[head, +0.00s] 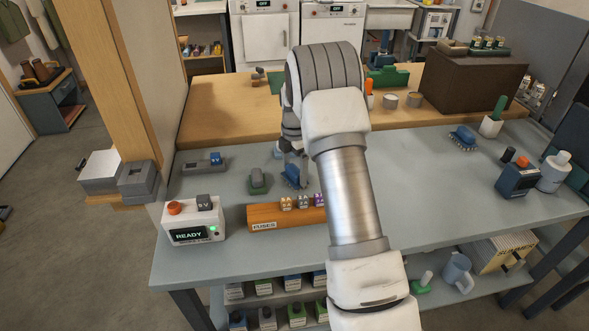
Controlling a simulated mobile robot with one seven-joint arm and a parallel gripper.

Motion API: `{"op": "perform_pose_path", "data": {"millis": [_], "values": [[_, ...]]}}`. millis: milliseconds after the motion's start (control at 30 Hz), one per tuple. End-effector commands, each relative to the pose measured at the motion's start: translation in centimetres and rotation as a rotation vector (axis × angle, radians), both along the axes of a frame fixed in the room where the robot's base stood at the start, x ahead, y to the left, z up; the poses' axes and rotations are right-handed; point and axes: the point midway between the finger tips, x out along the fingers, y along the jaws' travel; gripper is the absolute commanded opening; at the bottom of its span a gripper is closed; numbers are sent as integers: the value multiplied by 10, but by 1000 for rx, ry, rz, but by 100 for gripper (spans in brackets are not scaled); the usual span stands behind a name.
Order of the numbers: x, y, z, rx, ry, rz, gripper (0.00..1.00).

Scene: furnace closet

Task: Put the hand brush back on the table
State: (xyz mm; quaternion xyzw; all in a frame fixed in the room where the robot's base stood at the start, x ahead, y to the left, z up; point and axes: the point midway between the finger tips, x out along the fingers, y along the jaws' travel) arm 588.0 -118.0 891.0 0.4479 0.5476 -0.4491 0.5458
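A blue brush-like thing with pale bristles (291,177) is at my gripper's fingertips, over the grey tabletop (400,205). I cannot tell whether it rests on the table or is held just above it. My gripper (293,166) points down there, partly hidden by my own arm. Whether its fingers are closed on the brush does not show clearly. A second blue brush-like thing with bristles (463,138) lies on the grey table at the right, apart from my gripper.
A white READY box (193,222) and a wooden FUSES block (275,217) stand at the front. A small green-based thing (259,182) is just left of my gripper. A dark blue device (517,178) and white bottle (553,171) stand right. The table's right middle is clear.

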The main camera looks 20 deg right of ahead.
Motion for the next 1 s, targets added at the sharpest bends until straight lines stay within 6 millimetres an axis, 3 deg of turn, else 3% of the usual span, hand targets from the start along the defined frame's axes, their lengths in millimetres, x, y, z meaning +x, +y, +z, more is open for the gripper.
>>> {"op": "perform_pose_path", "data": {"millis": [167, 600, 1000], "values": [[0, 0, 7, 0, -1, 0, 100], [1, 0, 94, 0, -2, 0, 100], [-8, 7, 140, -1, -21, -65, 100]]}}
